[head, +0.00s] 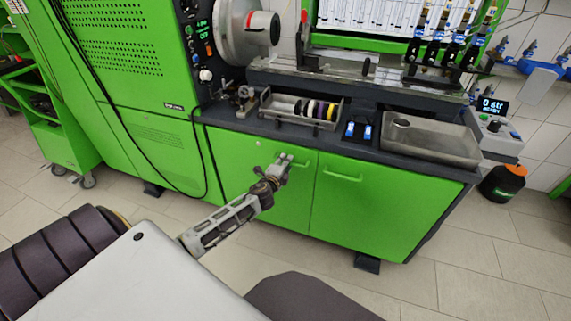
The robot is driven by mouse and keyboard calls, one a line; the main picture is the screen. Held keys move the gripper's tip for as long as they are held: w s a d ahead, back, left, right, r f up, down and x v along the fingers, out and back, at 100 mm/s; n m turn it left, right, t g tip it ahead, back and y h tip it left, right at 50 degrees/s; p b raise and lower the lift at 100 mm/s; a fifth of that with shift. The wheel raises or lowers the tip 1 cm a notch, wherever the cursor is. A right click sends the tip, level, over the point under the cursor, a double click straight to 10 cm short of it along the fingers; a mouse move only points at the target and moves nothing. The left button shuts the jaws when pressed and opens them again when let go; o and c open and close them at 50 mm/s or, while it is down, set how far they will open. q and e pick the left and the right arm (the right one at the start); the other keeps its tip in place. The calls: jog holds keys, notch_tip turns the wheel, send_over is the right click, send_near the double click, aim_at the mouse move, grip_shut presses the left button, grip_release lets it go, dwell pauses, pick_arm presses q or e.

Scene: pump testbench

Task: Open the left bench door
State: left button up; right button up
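The left bench door (235,158) is a green panel in the front of the bench. It looks closed, flush with the right bench door (365,208). My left gripper (286,159) is in front of the upper right part of the left door, where a bit of a green handle shows beside the fingertips. The fingers and the handle overlap in this view, so I cannot tell whether they touch or how far apart the fingers are. My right gripper is not in view.
The right door has its own bar handle (342,177). On the benchtop are a tray with several rings (268,109) and a metal basin (425,143). A tall green cabinet (130,75) stands left of the bench. Tiled floor (470,258) lies clear in front at right.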

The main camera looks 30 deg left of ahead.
pick_arm(q)
jog(key=shift+w+a, duration=0.1)
jog(key=shift+w, duration=0.3)
jog(key=shift+f, duration=0.1)
grip_shut()
